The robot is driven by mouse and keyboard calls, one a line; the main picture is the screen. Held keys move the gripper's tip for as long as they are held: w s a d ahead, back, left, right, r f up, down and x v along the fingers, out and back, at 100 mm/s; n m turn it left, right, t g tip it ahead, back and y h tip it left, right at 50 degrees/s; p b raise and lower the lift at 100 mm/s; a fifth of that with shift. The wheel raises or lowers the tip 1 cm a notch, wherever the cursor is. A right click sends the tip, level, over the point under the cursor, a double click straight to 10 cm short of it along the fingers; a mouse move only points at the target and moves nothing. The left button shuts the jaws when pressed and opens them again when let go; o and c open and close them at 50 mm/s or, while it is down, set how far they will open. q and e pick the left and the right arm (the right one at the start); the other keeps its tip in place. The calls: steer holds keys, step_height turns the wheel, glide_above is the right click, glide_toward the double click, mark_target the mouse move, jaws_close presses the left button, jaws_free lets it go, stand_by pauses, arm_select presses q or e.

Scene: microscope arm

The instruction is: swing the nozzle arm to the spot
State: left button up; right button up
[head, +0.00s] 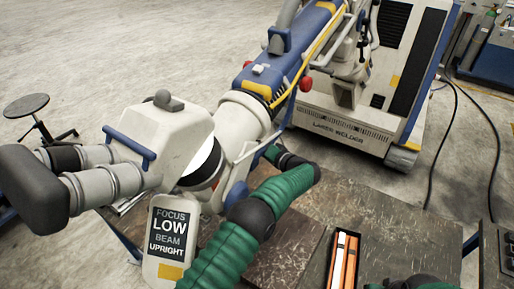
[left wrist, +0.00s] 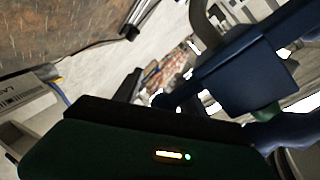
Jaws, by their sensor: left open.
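The cream microscope head (head: 165,135) with dark eyepieces and a blue handle (head: 128,147) hangs over the brown table at the end of a thick blue and cream arm (head: 285,65). I cannot make out the nozzle arm or the spot for certain. My left arm reaches up behind the head in the head view, where its gripper is hidden. In the left wrist view my left gripper (left wrist: 145,88) is open, with nothing seen between its dark fingers. A dark blue bracket (left wrist: 240,80) is close beside it. My right gripper is out of view.
A sign (head: 171,235) reads focus low, beam upright. An open box with orange-sided contents (head: 343,262) lies on the table (head: 375,220). The laser welder cabinet (head: 345,125) stands behind. A stool (head: 28,106) is at left; cables lie on the floor at right.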

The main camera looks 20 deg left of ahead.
arm_select(q)
steer(key=b+v, duration=0.3)
steer(key=v, duration=1.4)
